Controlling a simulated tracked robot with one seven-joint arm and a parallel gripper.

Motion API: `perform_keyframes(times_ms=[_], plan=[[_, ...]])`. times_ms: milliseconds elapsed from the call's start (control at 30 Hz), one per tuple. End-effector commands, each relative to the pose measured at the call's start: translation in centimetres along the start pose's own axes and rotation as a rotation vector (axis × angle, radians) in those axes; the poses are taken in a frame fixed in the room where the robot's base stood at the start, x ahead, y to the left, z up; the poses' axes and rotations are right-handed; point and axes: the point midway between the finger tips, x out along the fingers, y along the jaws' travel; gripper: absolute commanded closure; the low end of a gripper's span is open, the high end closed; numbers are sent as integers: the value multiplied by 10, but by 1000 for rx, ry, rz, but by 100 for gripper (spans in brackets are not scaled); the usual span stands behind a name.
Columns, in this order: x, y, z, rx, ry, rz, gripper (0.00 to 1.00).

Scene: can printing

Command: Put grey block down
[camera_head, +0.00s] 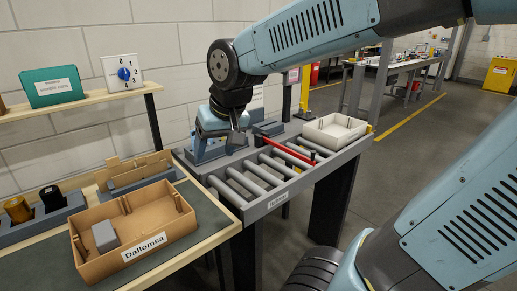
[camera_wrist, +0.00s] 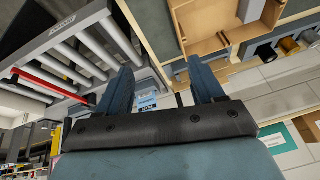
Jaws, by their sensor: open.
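The grey block (camera_head: 105,236) stands inside the left part of the open cardboard box (camera_head: 180,235) labelled Dallomsa, on the workbench at lower left. A grey block also shows at the top edge of the wrist view (camera_wrist: 250,9), partly cut off, beside the tan box walls (camera_wrist: 203,45). My gripper (camera_head: 238,132) is over the back left end of the roller conveyor, away from the box and the block. In the wrist view my gripper (camera_wrist: 160,62) has its two fingers spread, with nothing held between them.
The roller conveyor (camera_head: 255,178) has a red bar (camera_head: 287,151) across it and a white tray (camera_head: 334,131) at its far end. A dark holder with a gold cylinder (camera_head: 17,209) stands left of the box. A shelf (camera_head: 85,102) carries a green box and a dial.

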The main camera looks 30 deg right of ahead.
Motion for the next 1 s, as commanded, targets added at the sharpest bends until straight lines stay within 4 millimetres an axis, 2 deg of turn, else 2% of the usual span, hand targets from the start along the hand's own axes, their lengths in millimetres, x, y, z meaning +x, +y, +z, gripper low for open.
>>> perform_keyframes(times_ms=[200,500,700,1000], plan=[[-30,28,27,16,46,43,33],[-56,46,63,18,87,121,33],[-62,53,73,16,93,146,33],[-62,52,74,15,93,147,33]])
